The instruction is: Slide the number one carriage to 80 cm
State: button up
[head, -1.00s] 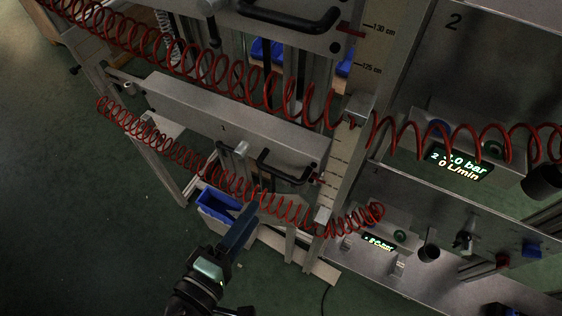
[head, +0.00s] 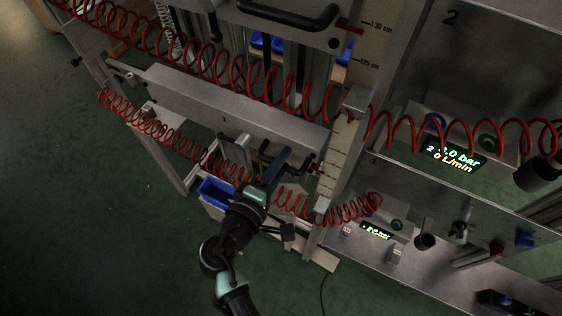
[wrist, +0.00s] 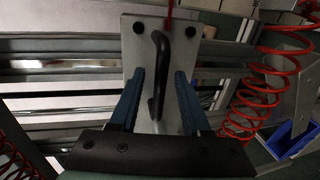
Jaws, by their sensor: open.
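In the wrist view the handle (wrist: 160,72) stands on a light metal plate (wrist: 190,45). My gripper (head: 276,166) is at the handle in the head view. In the wrist view its two blue fingers (wrist: 158,92) are open, one on each side of the handle; contact cannot be told.
Red coiled hoses (head: 180,140) hang across the front of the carriage. A blue bin (head: 214,191) stands below it. The upper carriage's handle (head: 290,14) is above. Panels with lit displays (head: 452,154) are at the right. Open green floor lies at the left.

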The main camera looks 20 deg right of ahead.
grip_shut()
dwell(1.4)
